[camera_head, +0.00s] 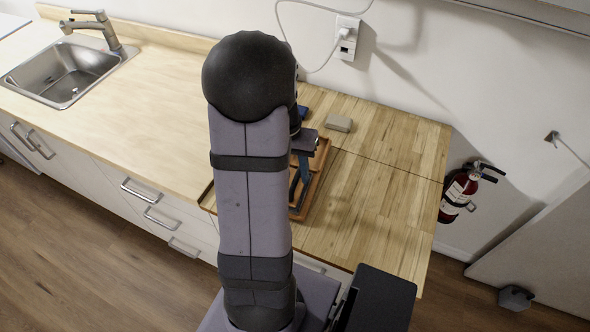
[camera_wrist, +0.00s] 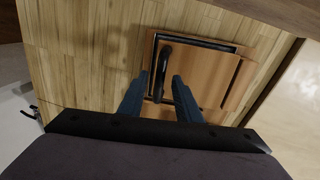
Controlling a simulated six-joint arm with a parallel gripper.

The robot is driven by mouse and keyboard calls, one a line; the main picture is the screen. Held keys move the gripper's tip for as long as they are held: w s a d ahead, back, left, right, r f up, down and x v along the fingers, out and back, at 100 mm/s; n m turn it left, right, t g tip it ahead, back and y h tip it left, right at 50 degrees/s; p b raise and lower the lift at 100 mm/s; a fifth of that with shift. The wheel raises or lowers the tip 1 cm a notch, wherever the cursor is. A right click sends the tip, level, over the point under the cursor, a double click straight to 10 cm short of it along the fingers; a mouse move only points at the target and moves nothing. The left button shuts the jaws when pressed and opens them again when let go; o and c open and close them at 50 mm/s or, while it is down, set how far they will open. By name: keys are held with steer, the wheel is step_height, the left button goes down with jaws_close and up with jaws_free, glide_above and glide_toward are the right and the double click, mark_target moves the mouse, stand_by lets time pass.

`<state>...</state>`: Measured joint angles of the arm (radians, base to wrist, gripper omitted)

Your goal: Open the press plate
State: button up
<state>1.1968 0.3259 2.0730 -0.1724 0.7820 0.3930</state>
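The press plate (camera_wrist: 203,72) is a brown wooden panel with a black edge, seen in the wrist view. A black curved bar handle (camera_wrist: 162,70) stands on its left side. My gripper (camera_wrist: 160,75) is open, and its two blue fingers sit either side of the handle's lower part in the picture. I cannot tell whether either finger touches it. In the head view, part of the brown wooden press (camera_head: 318,192) shows on the counter, partly hidden behind my arm. My gripper (camera_head: 299,180) shows over it there.
A small tan block (camera_head: 338,124) and a dark blue object (camera_head: 303,113) lie on the wooden counter (camera_head: 375,200) behind the press. The counter's right part is clear. A wall outlet with a plugged cable (camera_head: 346,40) is behind, and a sink (camera_head: 68,72) is at the far left.

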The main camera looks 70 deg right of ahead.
jaws_close()
steer(key=shift+r, duration=0.15)
